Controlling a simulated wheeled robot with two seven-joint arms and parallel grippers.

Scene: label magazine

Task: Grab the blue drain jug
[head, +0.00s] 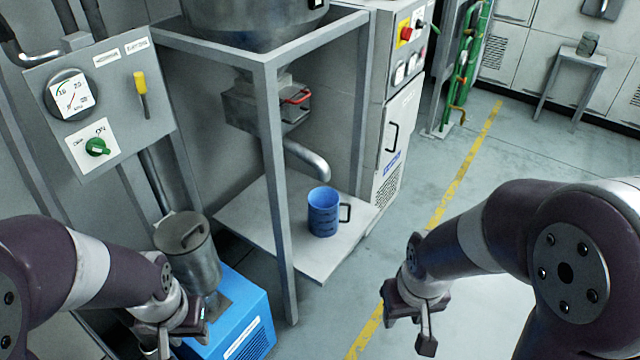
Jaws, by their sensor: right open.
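The blue drain jug (323,213) stands upright on a grey shelf (258,215) low in a metal frame. Its dark handle points right, and a drain spout (308,160) ends just above it. My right gripper (408,335) is open and empty, to the right of the jug and nearer to me, apart from it. My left gripper (172,340) is at the lower left, in front of a blue box and well away from the jug. Its fingers are partly hidden, so I cannot tell whether it is open.
A frame leg (278,200) stands just left of the jug. A metal canister (187,250) sits on the blue box (240,318). A control panel (98,100) is at the upper left, and a white cabinet (395,140) stands behind the shelf.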

